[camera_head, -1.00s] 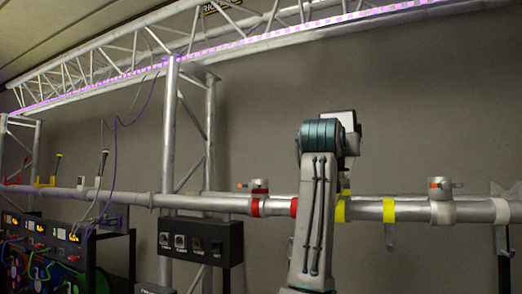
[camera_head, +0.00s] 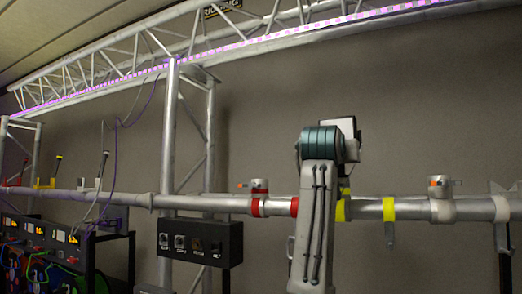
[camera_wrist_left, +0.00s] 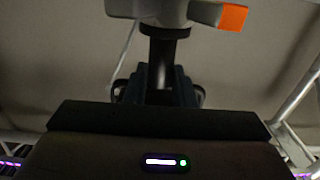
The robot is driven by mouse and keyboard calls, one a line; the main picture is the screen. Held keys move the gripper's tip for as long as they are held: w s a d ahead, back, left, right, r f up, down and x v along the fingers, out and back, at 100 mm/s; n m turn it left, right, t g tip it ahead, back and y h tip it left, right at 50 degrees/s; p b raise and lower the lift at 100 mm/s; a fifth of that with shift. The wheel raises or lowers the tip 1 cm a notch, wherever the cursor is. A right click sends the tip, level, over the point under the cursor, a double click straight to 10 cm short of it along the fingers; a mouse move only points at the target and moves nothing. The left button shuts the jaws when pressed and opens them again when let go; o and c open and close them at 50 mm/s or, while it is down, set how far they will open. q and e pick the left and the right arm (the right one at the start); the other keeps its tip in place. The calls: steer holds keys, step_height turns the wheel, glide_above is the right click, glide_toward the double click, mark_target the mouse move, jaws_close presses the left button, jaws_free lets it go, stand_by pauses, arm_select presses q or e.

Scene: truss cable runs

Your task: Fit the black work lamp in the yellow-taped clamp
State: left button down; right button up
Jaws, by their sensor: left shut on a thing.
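My left arm rises in front of the rail in the head view and hides its own gripper there. In the left wrist view my left gripper (camera_wrist_left: 152,85) is shut on the black lamp (camera_wrist_left: 167,65), whose dark round post meets a grey clamp (camera_wrist_left: 165,12) with an orange lever. Whether the post is seated in the clamp I cannot tell. In the head view the yellow tape (camera_head: 389,209) marks the rail right of my arm. More yellow shows at my arm's edge, and the clamp there is hidden behind the arm. My right gripper is not in view.
The grey rail (camera_head: 415,210) crosses the view. A red-taped clamp (camera_head: 259,187) stands left of my arm and a white-taped clamp (camera_head: 441,188) to the right. A black socket box (camera_head: 200,242) hangs below the rail. An upright truss leg (camera_head: 168,130) stands at left.

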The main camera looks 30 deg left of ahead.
arm_select(q)
steer(key=c, duration=1.2)
jaws_free()
steer(key=shift+o, duration=0.3)
steer(key=shift+f, duration=0.15)
steer(key=shift+s, duration=0.1)
steer(key=s+b, duration=0.6)
steer(key=s, duration=0.4)
steer(key=shift+s+d, duration=0.35)
